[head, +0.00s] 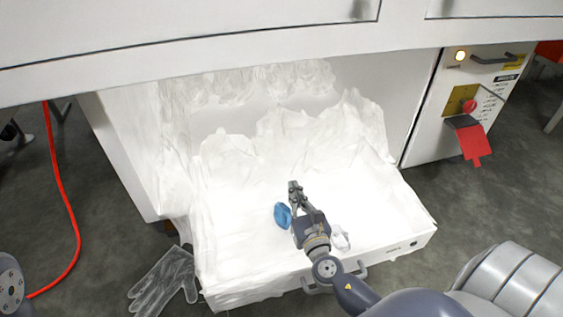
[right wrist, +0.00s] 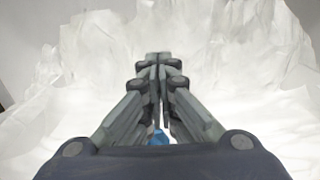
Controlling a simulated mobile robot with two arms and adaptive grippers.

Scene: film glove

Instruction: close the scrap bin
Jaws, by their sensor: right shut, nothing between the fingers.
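The scrap bin (head: 409,228) is a wide white drawer, pulled out from under the white machine and filled with translucent film scrap (head: 229,157). A handle (head: 361,270) shows on its front, partly hidden by my right arm. My right gripper (head: 294,186) is shut and empty, over the inside of the bin. It also shows in the right wrist view (right wrist: 158,58), its fingers together in front of the film. A blue object (head: 282,215) lies in the bin just left of my right gripper. My left gripper is not in view.
A translucent glove (head: 163,283) hangs or lies by the bin's front left corner; I cannot tell which. A red hose (head: 62,190) runs along the floor at left. A control panel (head: 463,101) with a red tag (head: 472,142) is at right. Grey floor is clear right of the bin.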

